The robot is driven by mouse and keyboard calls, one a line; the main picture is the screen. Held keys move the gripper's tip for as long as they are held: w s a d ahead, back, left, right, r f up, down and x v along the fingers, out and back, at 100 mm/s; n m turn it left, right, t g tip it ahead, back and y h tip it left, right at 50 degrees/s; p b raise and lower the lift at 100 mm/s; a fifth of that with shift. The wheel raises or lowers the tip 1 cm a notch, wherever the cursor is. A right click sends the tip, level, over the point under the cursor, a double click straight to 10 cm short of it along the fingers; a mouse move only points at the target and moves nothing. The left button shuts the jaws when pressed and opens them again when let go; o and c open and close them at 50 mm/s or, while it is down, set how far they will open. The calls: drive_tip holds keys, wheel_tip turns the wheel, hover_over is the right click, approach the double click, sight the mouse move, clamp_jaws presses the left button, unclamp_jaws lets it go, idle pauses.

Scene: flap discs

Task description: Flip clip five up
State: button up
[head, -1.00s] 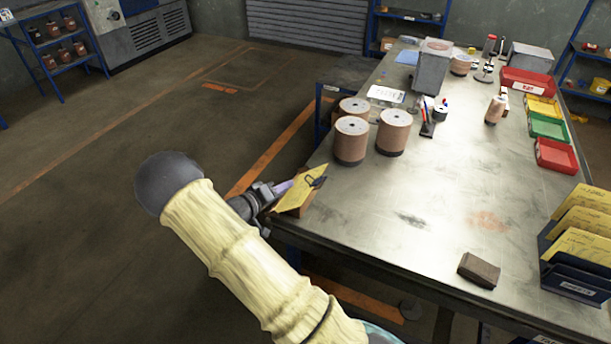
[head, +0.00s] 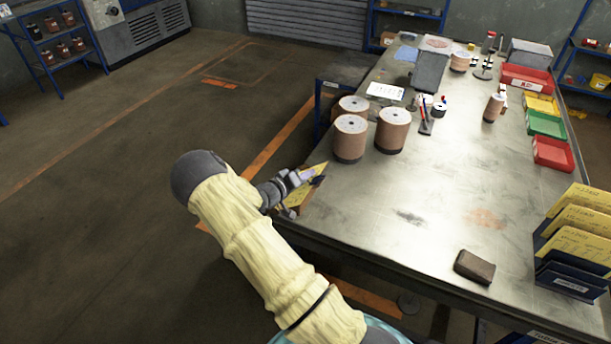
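A yellow card (head: 319,169) lies tilted on a small brown block at the near left edge of the workbench. A dark clip (head: 317,181) shows at the card; its number and which way its handles point are too small to tell. My gripper (head: 302,178) is over the left part of the card, close beside the clip, and hides much of the card and block. I cannot tell whether its fingers touch the clip or are parted.
Stacks of brown discs (head: 349,139) stand behind the card on the workbench (head: 400,240). A dark brown block (head: 474,267) lies near the front edge. A rack of yellow cards (head: 575,240) stands at the right. The middle of the benchtop is clear.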

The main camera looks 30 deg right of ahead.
clamp_jaws()
